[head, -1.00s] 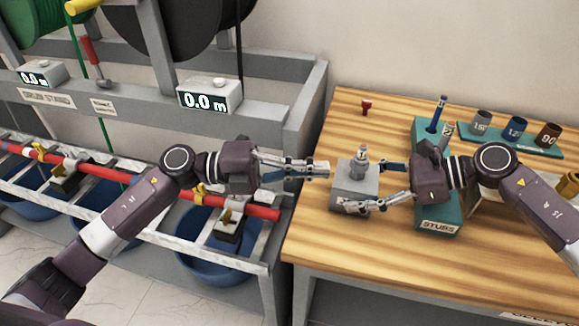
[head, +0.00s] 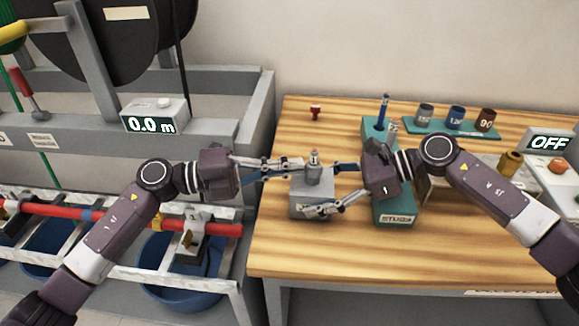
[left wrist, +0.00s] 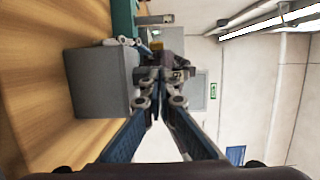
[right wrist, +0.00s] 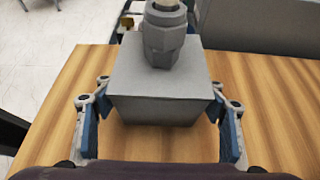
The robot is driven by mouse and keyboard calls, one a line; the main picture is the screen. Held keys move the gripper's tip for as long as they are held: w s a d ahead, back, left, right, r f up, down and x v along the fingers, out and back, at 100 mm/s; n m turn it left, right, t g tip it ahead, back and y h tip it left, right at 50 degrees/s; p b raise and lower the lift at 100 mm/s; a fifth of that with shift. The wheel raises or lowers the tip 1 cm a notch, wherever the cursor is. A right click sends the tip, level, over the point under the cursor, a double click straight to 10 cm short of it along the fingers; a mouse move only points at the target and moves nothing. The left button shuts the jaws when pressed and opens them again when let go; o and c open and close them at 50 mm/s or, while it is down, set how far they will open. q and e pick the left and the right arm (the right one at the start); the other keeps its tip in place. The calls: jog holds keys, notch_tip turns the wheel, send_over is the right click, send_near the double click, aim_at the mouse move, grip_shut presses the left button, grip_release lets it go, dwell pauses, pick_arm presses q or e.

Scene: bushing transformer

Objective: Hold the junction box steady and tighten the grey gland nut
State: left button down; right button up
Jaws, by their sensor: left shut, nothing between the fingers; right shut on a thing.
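The grey junction box (head: 304,206) stands on the wooden bench, and the grey gland nut (head: 314,172) sits upright on its top. My right gripper (head: 328,190) is shut on the box, with its fingers on opposite sides; the right wrist view shows the box (right wrist: 158,88) between them and the nut (right wrist: 164,45) above. My left gripper (head: 301,163) is shut with nothing in it, its fingertips just left of the nut at about its height. In the left wrist view the box (left wrist: 100,82) is beside the closed fingertips, which mostly hide the nut.
A green STUBS rack (head: 393,210) stands right of the box, beneath my right gripper. Behind are several labelled cups (head: 456,118) and a small red item (head: 315,110). A box reading OFF (head: 549,143) is at far right. The bench front is clear. A drum stand (head: 205,130) stands left.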

pick_arm(q)
jog(key=shift+w+d, duration=0.25)
jog(key=shift+w, duration=0.5)
jog(key=shift+w+d, duration=0.15)
jog(key=shift+w, duration=0.15)
jog(key=shift+w+d, duration=0.15)
jog(key=shift+w, duration=0.2)
dwell(0.4)
dwell(0.4)
jog(key=v, duration=1.2)
send_near(292, 191)
jog(key=s+r, duration=0.3)
jog(key=shift+t, duration=0.3)
jog(key=x, duration=0.3)
jog(key=w+x, duration=0.1)
jog(key=x, duration=0.3)
jog(key=w+x, duration=0.1)
jog(key=x, duration=0.2)
jog(key=shift+w+f, duration=0.2)
jog(key=shift+w, duration=0.75)
